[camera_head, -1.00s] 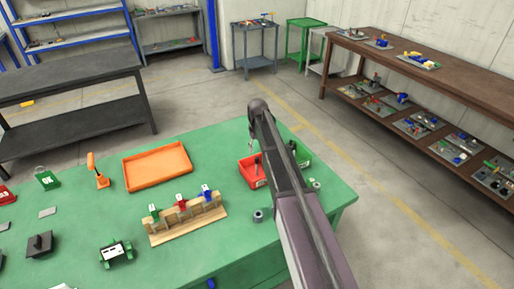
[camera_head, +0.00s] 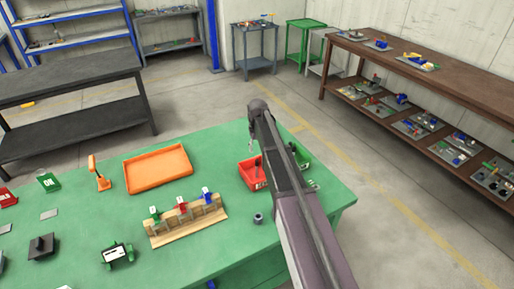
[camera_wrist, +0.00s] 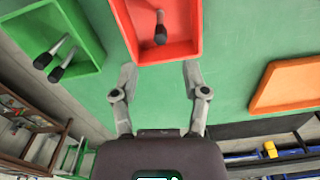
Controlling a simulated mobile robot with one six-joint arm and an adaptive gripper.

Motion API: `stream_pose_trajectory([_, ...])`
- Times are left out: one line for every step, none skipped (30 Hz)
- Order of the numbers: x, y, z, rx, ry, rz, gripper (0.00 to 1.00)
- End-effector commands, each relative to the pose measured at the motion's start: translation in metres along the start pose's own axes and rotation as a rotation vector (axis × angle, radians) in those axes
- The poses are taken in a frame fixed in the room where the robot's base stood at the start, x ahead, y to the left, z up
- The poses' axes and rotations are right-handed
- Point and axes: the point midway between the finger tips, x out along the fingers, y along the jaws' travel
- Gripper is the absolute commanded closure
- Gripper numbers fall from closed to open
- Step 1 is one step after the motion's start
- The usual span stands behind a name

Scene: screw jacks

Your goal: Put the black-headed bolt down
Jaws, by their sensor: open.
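A black-headed bolt (camera_wrist: 161,34) with a light shank lies in the red bin (camera_wrist: 192,50) in the wrist view. It also shows small and dark in the head view (camera_head: 258,162), inside the red bin (camera_head: 247,183). My gripper (camera_wrist: 158,72) is open and empty. In the wrist picture its two fingers frame the bin's near edge, below the bolt; nothing is between them. Two more black-headed bolts, one (camera_wrist: 56,73) and another (camera_wrist: 43,60), lie in the green bin (camera_wrist: 88,35) at left. In the head view my arm hides part of the green bin.
An orange tray (camera_head: 158,184) lies left of the red bin on the green table (camera_head: 215,262). A wooden stand (camera_head: 187,232) with green, red and blue-topped parts is in front. A small grey nut (camera_head: 258,218) sits near the arm. Bare table separates these.

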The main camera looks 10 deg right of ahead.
Motion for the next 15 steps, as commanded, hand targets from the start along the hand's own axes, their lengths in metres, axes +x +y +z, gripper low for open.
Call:
stream_pose_trajectory([0.000, -0.001, 0.004, 0.001, 0.000, 0.000, 0.41])
stream_pose_trajectory([0.000, -0.001, 0.007, 0.003, 0.000, 0.000, 0.41])
stream_pose_trajectory([0.000, -0.002, 0.012, 0.005, 0.000, 0.000, 0.41])
stream_pose_trajectory([0.000, -0.002, 0.018, 0.007, 0.000, 0.000, 0.41])
stream_pose_trajectory([0.000, -0.003, 0.024, 0.010, 0.000, 0.000, 0.41])
stream_pose_trajectory([0.000, -0.004, 0.034, 0.015, 0.000, 0.001, 0.41])
stream_pose_trajectory([0.000, -0.006, 0.043, 0.019, 0.000, 0.001, 0.41])
stream_pose_trajectory([0.000, -0.007, 0.053, 0.024, 0.000, 0.001, 0.41])
stream_pose_trajectory([0.000, -0.009, 0.067, 0.032, 0.000, 0.001, 0.41])
stream_pose_trajectory([0.000, -0.010, 0.079, 0.039, 0.000, 0.001, 0.41])
stream_pose_trajectory([0.000, -0.012, 0.091, 0.045, 0.000, 0.002, 0.41])
stream_pose_trajectory([0.000, -0.014, 0.109, 0.054, 0.000, 0.002, 0.41])
stream_pose_trajectory([0.000, -0.016, 0.123, 0.062, 0.000, 0.002, 0.41])
stream_pose_trajectory([0.000, -0.018, 0.137, 0.070, 0.000, 0.002, 0.41])
stream_pose_trajectory([0.000, -0.020, 0.155, 0.081, 0.000, 0.003, 0.41])
